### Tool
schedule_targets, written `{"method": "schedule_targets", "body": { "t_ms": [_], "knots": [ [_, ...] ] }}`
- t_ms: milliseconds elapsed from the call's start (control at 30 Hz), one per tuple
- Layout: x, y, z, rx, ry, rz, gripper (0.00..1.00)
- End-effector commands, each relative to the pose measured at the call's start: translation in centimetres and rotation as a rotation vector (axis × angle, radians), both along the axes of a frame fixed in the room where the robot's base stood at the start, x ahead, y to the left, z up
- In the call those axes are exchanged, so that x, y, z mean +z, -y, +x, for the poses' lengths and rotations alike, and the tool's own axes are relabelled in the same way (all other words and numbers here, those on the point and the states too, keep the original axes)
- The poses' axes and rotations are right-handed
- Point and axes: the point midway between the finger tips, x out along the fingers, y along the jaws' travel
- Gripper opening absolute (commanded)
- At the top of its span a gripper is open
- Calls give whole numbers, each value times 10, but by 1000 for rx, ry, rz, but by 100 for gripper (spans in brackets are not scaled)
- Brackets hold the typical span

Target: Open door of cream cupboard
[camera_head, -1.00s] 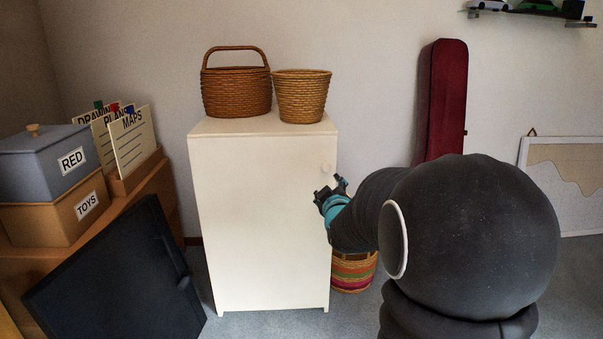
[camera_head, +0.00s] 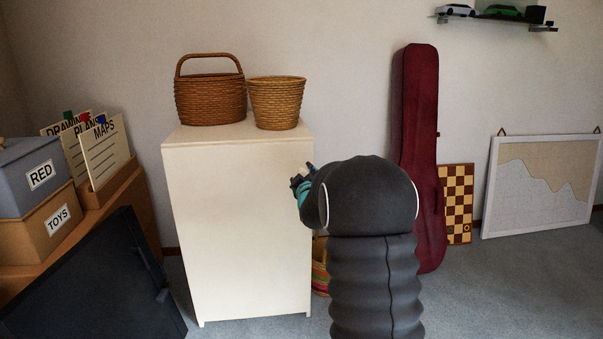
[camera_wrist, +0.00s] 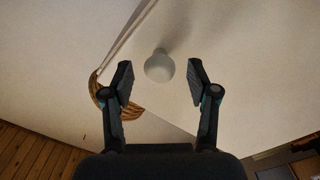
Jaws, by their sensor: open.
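The cream cupboard (camera_head: 235,235) stands against the wall with its door closed. Its round knob (camera_wrist: 159,66) shows in the wrist view, between and just beyond the fingertips. My gripper (camera_head: 301,180) is at the upper right of the cupboard front in the head view, where it hides most of the knob. In the wrist view my gripper (camera_wrist: 160,82) is open, one finger on each side of the knob, with gaps on both sides. I cannot tell how deep the knob sits between the fingers.
A handled basket (camera_head: 210,100) and a smaller basket (camera_head: 277,104) stand on the cupboard. A striped basket (camera_head: 320,270) is beside its right side. A dark red case (camera_head: 416,150) leans on the wall. A black panel (camera_head: 95,285) leans at the left.

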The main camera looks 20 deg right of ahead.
Motion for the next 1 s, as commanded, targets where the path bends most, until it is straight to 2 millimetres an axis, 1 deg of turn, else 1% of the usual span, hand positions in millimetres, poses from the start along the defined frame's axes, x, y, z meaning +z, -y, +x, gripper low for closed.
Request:
{"method": "schedule_targets", "body": {
  "t_ms": [100, 200, 500, 533, 567, 600, 667, 700, 733, 767, 1000],
  "knots": [
    [0, 3, 11, 0, 0, 0, 59],
    [0, 4, 15, -1, -1, 0, 59],
    [0, 5, 17, 0, 0, 0, 59],
    [0, 5, 17, 0, 0, 0, 54],
    [0, 5, 17, 0, 0, 0, 47],
    [0, 5, 17, 0, 0, 0, 37],
    [0, 5, 17, 0, 0, 0, 22],
    [0, 5, 17, 0, 0, 0, 12],
    [0, 5, 17, 0, 0, 0, 4],
    [0, 5, 17, 0, 0, 0, 0],
    [0, 6, 15, -4, 0, 0, 0]
  ]
}}
